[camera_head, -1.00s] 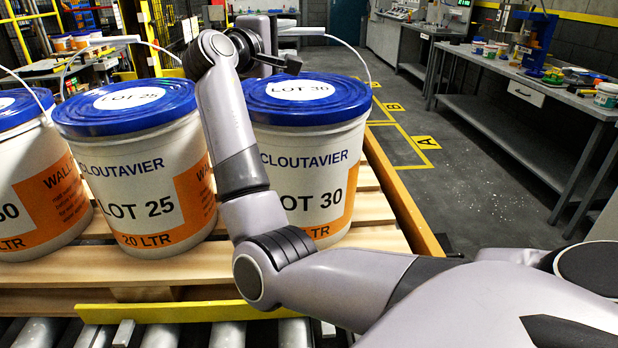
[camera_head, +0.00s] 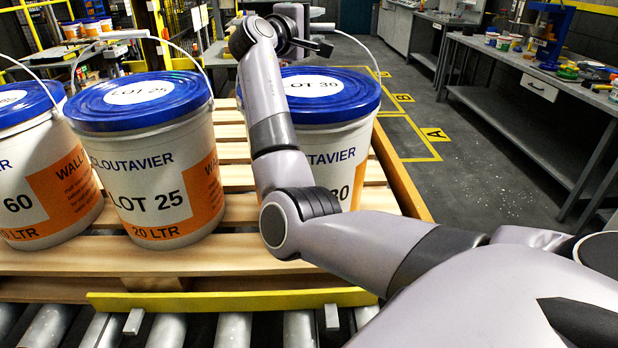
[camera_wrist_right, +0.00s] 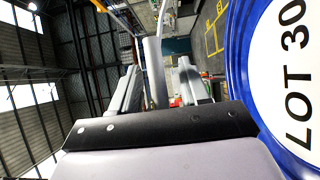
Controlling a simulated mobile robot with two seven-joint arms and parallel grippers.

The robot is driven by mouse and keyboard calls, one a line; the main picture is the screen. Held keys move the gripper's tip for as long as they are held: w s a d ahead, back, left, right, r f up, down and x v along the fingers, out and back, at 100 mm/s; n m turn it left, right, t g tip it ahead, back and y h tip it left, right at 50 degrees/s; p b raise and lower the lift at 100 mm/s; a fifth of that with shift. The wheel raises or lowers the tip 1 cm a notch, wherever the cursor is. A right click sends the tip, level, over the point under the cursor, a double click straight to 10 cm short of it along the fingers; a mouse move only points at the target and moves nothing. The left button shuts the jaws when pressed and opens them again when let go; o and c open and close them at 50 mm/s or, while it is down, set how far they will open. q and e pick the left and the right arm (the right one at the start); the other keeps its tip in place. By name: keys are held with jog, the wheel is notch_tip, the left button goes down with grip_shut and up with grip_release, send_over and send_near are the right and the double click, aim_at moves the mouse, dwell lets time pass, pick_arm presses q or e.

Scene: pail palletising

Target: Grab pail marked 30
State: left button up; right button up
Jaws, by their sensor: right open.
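The pail marked LOT 30 (camera_head: 345,145) stands upright on the wooden pallet. It is white and orange with a blue lid and also shows at the right of the right wrist view (camera_wrist_right: 240,75). My right forearm hides its left front. Its wire handle stands raised, with a white grip (camera_wrist_right: 155,72). My right gripper (camera_head: 312,28) is above and behind the lid. In the right wrist view its open fingers (camera_wrist_right: 158,88) lie on both sides of the white grip; contact cannot be told. My left gripper is out of view.
A LOT 25 pail (camera_head: 150,155) stands close on the left, and a pail marked 60 (camera_head: 50,185) is beyond it. The wooden pallet (camera_head: 250,262) sits over rollers (camera_head: 235,330). A workbench (camera_head: 520,75) is at the right; the floor between is clear.

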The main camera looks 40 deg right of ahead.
grip_shut()
dwell(1.2)
jog(key=shift+r, duration=0.3)
